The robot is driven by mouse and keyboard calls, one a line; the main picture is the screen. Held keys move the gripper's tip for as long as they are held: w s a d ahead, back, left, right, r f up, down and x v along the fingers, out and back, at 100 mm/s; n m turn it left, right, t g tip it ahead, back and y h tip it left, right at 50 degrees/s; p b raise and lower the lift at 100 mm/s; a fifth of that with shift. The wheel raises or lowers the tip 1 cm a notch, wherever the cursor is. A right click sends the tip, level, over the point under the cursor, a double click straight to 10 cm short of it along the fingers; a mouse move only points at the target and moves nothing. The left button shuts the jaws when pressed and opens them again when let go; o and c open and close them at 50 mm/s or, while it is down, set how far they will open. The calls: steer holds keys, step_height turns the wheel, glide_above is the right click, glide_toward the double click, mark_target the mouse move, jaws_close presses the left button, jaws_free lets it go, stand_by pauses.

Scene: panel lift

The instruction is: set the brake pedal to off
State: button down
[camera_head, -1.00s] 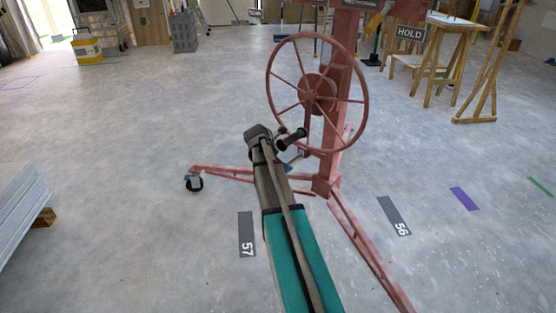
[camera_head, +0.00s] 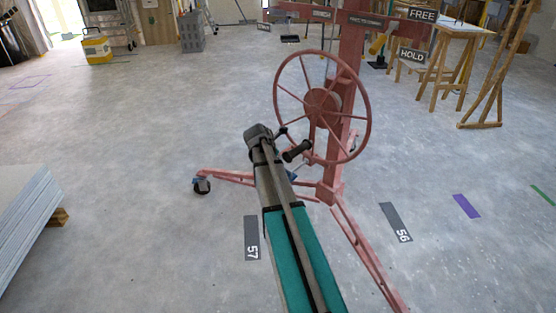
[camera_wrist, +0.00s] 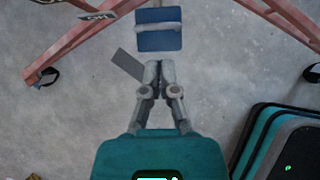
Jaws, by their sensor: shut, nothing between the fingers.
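A blue pedal (camera_wrist: 158,38) with a grey bar across it shows at the top of the wrist view, just ahead of my fingertips. It appears to be the brake pedal; I cannot tell which setting it is in. My gripper (camera_wrist: 160,66) is shut and empty, its tips pointing at the pedal's near edge. I cannot tell the height between them. In the head view my arm hides my gripper, and a small blue patch (camera_head: 291,176) beside the arm may be the pedal. The red panel lift (camera_head: 328,190) stands beyond, with its large spoked wheel (camera_head: 281,100).
Red lift legs (camera_head: 360,245) spread across the floor, one ending in a caster (camera_head: 202,187). FREE (camera_head: 422,15) and HOLD (camera_head: 411,55) signs show upper right. Stacked panels (camera_head: 25,220) stand at left. Wooden trestles (camera_head: 450,65) stand at the back right. Open floor lies left of the lift.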

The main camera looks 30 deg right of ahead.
stand_by(0.3)
steer(key=a+f+h+b, duration=0.1)
steer(key=b, duration=0.1)
steer(key=a+f+h+b, duration=0.1)
steer(key=a+b, duration=0.1)
steer(key=shift+s+a+f+b, duration=0.1)
steer(key=shift+a+b, duration=0.1)
steer(key=shift+b, duration=0.1)
steer(key=shift+d, duration=0.1)
stand_by(0.3)
steer(key=shift+b+x, duration=3.55)
steer(key=shift+x, duration=1.4)
steer(key=shift+w+r+p, duration=0.3)
steer(key=shift+r+p, duration=0.05)
steer(key=shift+p, duration=0.05)
